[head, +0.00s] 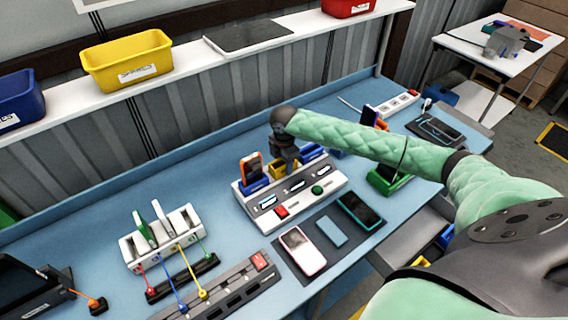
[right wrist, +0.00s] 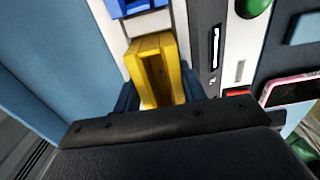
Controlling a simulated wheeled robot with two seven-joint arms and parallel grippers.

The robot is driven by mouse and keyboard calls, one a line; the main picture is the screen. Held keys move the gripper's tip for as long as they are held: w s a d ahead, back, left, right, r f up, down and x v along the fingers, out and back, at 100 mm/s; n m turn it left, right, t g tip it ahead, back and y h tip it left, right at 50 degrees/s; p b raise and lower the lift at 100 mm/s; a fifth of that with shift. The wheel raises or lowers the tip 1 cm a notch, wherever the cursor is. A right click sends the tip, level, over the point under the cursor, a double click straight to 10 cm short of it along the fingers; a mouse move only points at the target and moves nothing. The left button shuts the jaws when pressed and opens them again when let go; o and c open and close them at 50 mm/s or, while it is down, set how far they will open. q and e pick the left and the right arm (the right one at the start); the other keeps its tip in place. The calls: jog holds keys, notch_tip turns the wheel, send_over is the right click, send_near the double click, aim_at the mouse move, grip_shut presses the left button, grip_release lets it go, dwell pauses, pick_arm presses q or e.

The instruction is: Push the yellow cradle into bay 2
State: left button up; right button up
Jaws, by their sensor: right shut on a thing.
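The yellow cradle (head: 278,169) is at the middle of the white dock (head: 327,198), partly hidden by my right gripper (head: 285,160). In the right wrist view the yellow cradle (right wrist: 142,62) lies between the dark fingers of my right gripper (right wrist: 160,92), which are shut on its sides. I cannot tell how deep it sits in the dock. A blue cradle (head: 252,186) holding an orange phone (head: 252,165) is on its left. Another blue cradle (head: 312,152) is on its right and shows at the wrist view's top (right wrist: 140,7). My left gripper is out of view.
The dock's front has a red button (head: 281,211) and a green button (head: 318,190). Phones lie on a dark mat (head: 325,262) in front. A white rack with cables (head: 165,240) stands left. A green cradle (head: 385,182) is right, under my arm. Bins stand on the shelf behind.

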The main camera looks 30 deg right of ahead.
jog(key=shift+s+f+p, duration=0.15)
jog(key=shift+f+p, duration=0.05)
jog(key=shift+p, duration=0.1)
jog(key=shift+s+f, duration=0.15)
jog(key=shift+f, duration=0.2)
dwell(1.6)
jog(key=shift+r, duration=0.1)
jog(key=shift+w+r, duration=0.3)
jog(key=shift+r, duration=2.45)
